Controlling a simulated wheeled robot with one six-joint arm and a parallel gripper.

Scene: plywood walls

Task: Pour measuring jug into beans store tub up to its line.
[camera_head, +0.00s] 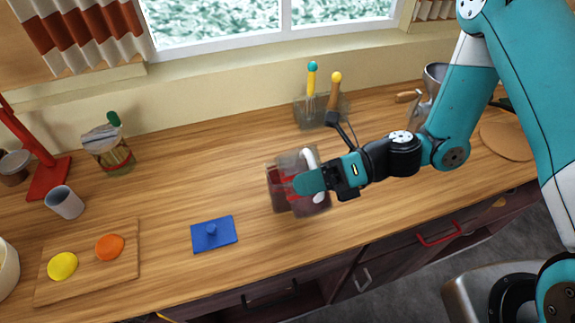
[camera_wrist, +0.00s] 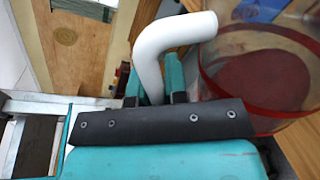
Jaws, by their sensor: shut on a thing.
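The measuring jug (camera_head: 313,203) is clear with a white handle (camera_wrist: 160,52). My gripper (camera_head: 318,180) is shut on this handle, above the middle of the counter. In the wrist view, dark red contents (camera_wrist: 268,82) and red bands show through clear walls right of the handle. In the head view, clear walls and dark red contents overlap left of my gripper. I cannot tell whether the beans store tub is part of this overlap, and its line cannot be made out for certain. A blue lid with a knob (camera_head: 214,235) lies on the counter, left of and nearer than the jug.
A clear jar with a green-handled tool (camera_head: 112,158) stands back left, near a grey cup (camera_head: 65,202) and red stand (camera_head: 48,180). A board (camera_head: 90,280) carries yellow and orange discs. A utensil holder (camera_head: 318,112) stands behind my gripper. Counter between jar and jug is clear.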

